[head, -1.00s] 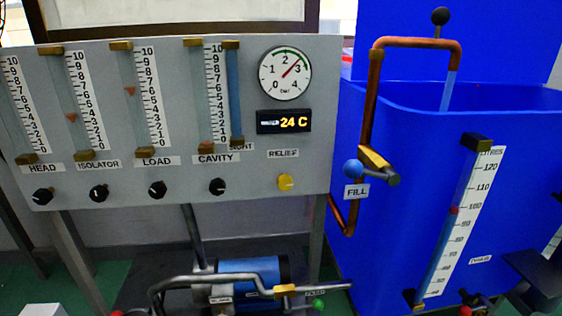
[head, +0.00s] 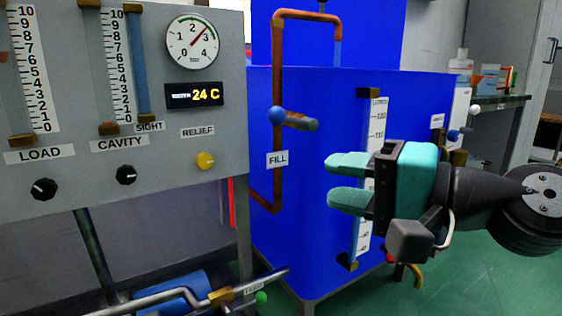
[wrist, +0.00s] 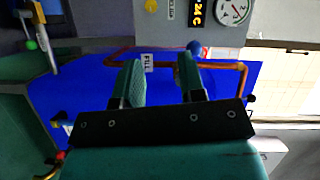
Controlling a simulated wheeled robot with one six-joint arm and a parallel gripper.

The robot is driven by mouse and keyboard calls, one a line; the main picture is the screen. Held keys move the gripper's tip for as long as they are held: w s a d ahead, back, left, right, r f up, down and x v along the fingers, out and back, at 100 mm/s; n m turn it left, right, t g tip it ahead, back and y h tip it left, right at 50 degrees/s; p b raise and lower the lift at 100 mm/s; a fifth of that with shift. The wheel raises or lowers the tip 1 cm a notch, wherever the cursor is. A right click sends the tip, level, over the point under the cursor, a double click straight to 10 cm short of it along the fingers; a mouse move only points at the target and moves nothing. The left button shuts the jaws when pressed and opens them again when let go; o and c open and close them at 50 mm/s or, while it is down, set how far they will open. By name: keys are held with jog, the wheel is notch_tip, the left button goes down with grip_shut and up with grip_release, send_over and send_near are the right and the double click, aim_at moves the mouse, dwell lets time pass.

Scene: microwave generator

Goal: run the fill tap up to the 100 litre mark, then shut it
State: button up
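A pale blue strip like water shows under the spout (head: 338,52). The litre gauge (head: 375,112) stands on the blue tank (head: 310,215); my gripper covers its middle, so the level marker is hidden. My gripper (head: 346,183) is open and empty, right of and below the knob in the head view. Its spread fingers also show in the wrist view (wrist: 160,82).
A grey panel (head: 100,175) with tube gauges, black knobs, a yellow relief knob (head: 205,160) and a dial (head: 193,42) stands left of the tap. Pipework (head: 200,300) lies below. Green floor is open at right, before a bench with bottles (head: 462,62).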

aim_at(294, 122)
jog(key=w+d+r+m+t+b, duration=0.1)
jog(key=w+d+m+t, duration=0.4)
jog(key=m, duration=0.3)
jog(key=shift+t+h, duration=0.3)
jog(key=shift+t, duration=0.4)
jog(key=p+x, duration=0.4)
jog(key=x, duration=0.1)
jog(key=p+x, duration=0.4)
jog(key=x, duration=0.2)
jog(key=p+x, duration=0.5)
jog(key=shift+s+a+r, duration=0.15)
jog(key=shift+s+a, duration=0.05)
jog(key=shift+a, duration=0.4)
jog(key=shift+w+a, duration=0.3)
jog(key=shift+w, duration=0.1)
grip_shut()
